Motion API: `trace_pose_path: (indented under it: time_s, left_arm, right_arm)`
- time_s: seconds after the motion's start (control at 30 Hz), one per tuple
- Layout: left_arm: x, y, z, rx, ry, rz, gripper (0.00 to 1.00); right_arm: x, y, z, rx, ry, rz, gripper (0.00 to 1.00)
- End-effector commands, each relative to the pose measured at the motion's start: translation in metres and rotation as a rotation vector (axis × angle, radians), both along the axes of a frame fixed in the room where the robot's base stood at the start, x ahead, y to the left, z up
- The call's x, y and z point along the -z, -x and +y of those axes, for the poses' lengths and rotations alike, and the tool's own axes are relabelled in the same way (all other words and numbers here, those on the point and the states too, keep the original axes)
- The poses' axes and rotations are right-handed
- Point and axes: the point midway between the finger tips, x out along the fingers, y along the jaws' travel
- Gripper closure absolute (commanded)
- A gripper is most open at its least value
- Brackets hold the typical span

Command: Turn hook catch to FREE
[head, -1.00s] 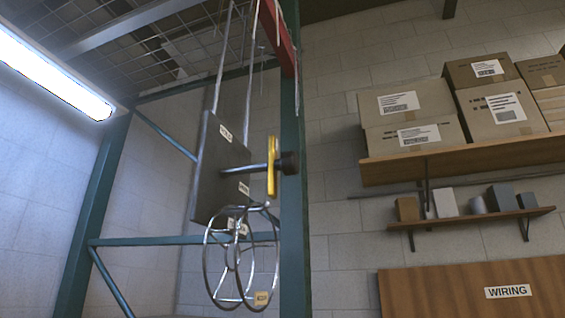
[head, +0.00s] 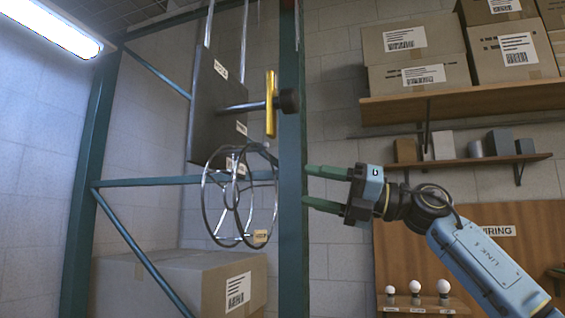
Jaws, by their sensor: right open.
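The bar stands upright. The shaft comes out of a dark hanging plate (head: 209,104) with small white labels, too small to read. Wire rings (head: 241,212) hang below the plate. My right gripper (head: 305,187) is open and empty, right of the green post and below and right of the yellow handle. Its two green fingers point left, apart from the handle. My left gripper is not in view.
A large cardboard box (head: 150,285) is at the lower left. Shelves (head: 470,103) with boxes are at the right. Several bulbs (head: 415,287) stand before the wiring board (head: 510,260).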

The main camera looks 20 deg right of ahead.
Motion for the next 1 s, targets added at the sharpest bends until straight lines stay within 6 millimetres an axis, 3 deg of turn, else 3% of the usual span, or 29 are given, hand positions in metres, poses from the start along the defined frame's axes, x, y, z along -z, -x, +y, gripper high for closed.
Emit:
trace_pose_path:
  time_s: [0.03,0.13,0.3,0.4,0.53,0.67,1.0]
  left_arm:
    - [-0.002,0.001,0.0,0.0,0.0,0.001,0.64]
    - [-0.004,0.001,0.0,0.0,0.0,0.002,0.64]
    - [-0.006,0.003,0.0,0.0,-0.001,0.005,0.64]
    - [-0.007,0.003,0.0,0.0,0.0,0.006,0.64]
    - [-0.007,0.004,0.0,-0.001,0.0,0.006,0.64]
    - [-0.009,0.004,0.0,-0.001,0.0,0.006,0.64]
    - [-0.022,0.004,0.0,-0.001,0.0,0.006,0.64]
  right_arm:
    - [-0.032,0.029,-0.002,0.02,0.081,-0.084,0.43]
    - [-0.07,0.075,-0.004,0.066,0.227,-0.203,0.43]
    - [-0.106,0.13,-0.013,0.157,0.397,-0.333,0.43]
    - [-0.115,0.148,-0.017,0.192,0.447,-0.371,0.43]
    - [-0.12,0.154,-0.017,0.211,0.475,-0.387,0.43]
    - [-0.12,0.147,-0.005,0.21,0.476,-0.388,0.43]
    - [-0.121,0.108,0.054,0.208,0.474,-0.388,0.43]
